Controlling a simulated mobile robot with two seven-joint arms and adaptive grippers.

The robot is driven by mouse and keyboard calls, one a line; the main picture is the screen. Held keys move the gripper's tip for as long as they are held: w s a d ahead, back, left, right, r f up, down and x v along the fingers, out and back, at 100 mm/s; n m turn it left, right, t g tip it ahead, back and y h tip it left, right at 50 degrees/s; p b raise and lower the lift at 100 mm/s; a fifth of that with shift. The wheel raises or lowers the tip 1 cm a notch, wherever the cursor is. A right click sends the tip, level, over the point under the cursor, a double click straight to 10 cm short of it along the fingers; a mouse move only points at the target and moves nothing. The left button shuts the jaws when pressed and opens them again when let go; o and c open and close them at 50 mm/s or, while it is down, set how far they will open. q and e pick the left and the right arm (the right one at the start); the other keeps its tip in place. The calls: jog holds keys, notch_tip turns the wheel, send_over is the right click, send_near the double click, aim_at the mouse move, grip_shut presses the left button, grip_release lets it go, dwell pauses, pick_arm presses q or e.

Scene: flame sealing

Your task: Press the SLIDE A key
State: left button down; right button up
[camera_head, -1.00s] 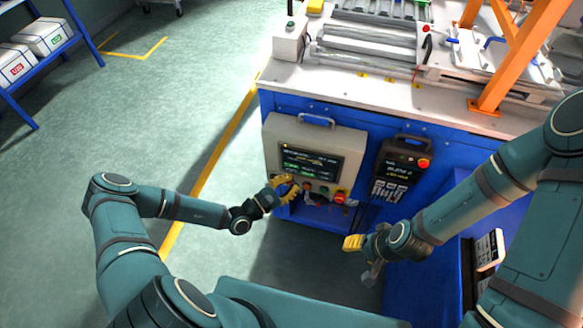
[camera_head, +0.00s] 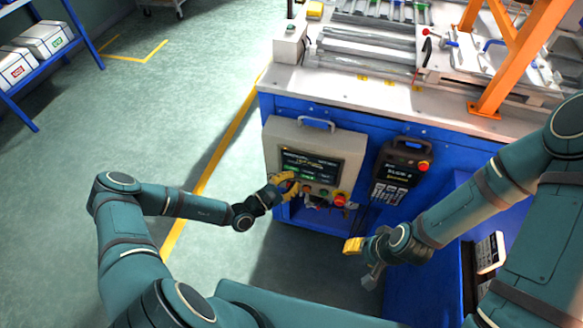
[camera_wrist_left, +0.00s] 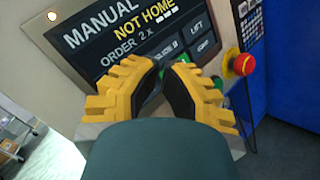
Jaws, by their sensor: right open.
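The control panel (camera_head: 316,142) is a beige box on the front of the blue bench. Its dark screen (camera_wrist_left: 112,32) reads MANUAL, NOT HOME and ORDER in the left wrist view. A label starting with SLIDE (camera_wrist_left: 166,47) shows just beyond my fingertips; its last letter is unclear. A LIFT key (camera_wrist_left: 197,28) is to its right. I cannot make out a SLIDE A key; my fingers cover part of the screen's lower edge. My left gripper (camera_head: 287,187) is close in front of this edge, with its yellow fingertips (camera_wrist_left: 165,66) a little apart and nothing between them. My right gripper (camera_head: 352,246) is open and empty, below the pendant.
A red emergency button (camera_wrist_left: 242,65) on a yellow base sits right of my left fingers. A dark pendant (camera_head: 396,172) with keys and a red button hangs right of the panel. The bench top (camera_head: 385,95) carries rails and an orange frame.

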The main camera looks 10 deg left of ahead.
pick_arm(q)
jog(key=shift+w, duration=0.15)
dwell(0.7)
jog(key=shift+w, duration=0.3)
